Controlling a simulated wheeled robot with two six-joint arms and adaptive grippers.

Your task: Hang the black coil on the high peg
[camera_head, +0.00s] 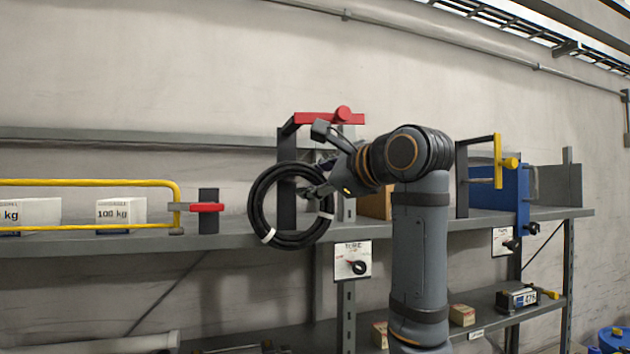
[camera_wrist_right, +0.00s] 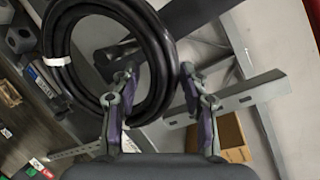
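The black coil (camera_head: 257,208) is a ring with light bands, roughly upright in front of a dark post (camera_head: 287,150) in the head view. My right gripper (camera_head: 322,190) is at the coil's right side. Nothing else visibly bears the coil. A lower red peg (camera_head: 207,207) is at left. My left gripper is out of view.
A grey shelf (camera_head: 420,223) runs below. A yellow-railed section (camera_head: 90,183) with white weight boxes (camera_head: 121,211) is at left. A yellow peg (camera_head: 498,163) and blue panel (camera_head: 510,195) are at right. A cardboard box (camera_wrist_right: 233,138) shows in the wrist view.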

